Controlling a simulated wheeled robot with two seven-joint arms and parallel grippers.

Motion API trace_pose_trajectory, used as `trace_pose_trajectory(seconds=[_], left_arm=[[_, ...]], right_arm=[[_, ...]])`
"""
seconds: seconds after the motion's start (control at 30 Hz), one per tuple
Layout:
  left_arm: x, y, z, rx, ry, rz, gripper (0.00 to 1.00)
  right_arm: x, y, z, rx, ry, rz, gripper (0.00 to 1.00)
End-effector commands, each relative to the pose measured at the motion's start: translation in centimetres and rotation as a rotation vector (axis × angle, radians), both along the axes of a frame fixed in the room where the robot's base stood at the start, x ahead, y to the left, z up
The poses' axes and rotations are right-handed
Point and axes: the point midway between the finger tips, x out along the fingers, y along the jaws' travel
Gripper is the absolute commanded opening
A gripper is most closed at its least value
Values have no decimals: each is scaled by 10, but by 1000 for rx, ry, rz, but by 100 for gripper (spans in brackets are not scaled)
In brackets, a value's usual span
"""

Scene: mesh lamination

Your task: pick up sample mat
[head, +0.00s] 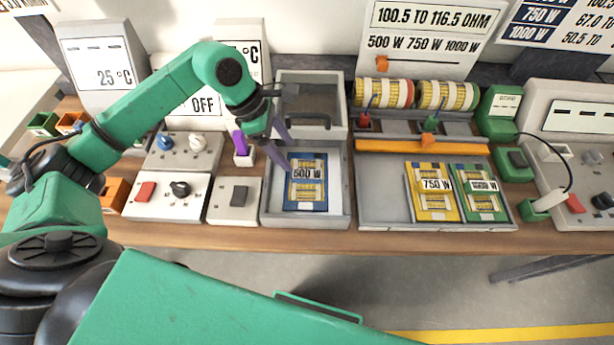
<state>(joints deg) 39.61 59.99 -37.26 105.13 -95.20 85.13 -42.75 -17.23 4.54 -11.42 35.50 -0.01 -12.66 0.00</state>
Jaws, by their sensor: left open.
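A blue mat labelled 500 W (306,196) lies flat in an open grey box (342,212) with its lid raised behind it. A yellow mat labelled 750 W (432,203) and a green mat whose label looks like 1000 W (481,205) lie side by side in a wider grey tray (385,200) to the right. Which one is the sample mat is not marked. My left gripper (286,154) is open and empty. It hangs above the upper left part of the box, pointing down, apart from the blue mat. My right gripper is not in view.
An orange bar (422,146) and spools of yellow mesh (447,95) stand behind the wide tray. Switch boxes (166,196) and a purple-handled tool (241,145) are left of the box. A meter with a cable (575,160) is at the right. The wooden bench's front strip (300,240) is clear.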

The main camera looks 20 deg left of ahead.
Motion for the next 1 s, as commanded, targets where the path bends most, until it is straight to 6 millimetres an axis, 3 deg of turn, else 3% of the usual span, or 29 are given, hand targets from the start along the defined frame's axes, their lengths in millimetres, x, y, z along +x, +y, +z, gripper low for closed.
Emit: trace_pose_trajectory(seconds=[0.03, 0.27, 0.43, 0.57, 0.77, 0.97, 1.0], left_arm=[[0, -6, -6, -3, 6, -2, 72], [5, -21, -46, -1, 2, -1, 72], [9, -34, -69, -3, 4, -1, 72], [11, -40, -91, -1, 0, -1, 72], [12, -40, -95, -1, -2, -1, 72], [12, -40, -95, 0, -2, -1, 0], [12, -40, -95, 0, -2, -1, 0]], right_arm=[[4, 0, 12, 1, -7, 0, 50], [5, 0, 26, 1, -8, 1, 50], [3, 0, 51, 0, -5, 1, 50], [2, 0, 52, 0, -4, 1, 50], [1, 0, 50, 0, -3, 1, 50], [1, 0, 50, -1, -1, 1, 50], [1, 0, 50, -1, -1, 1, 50]])
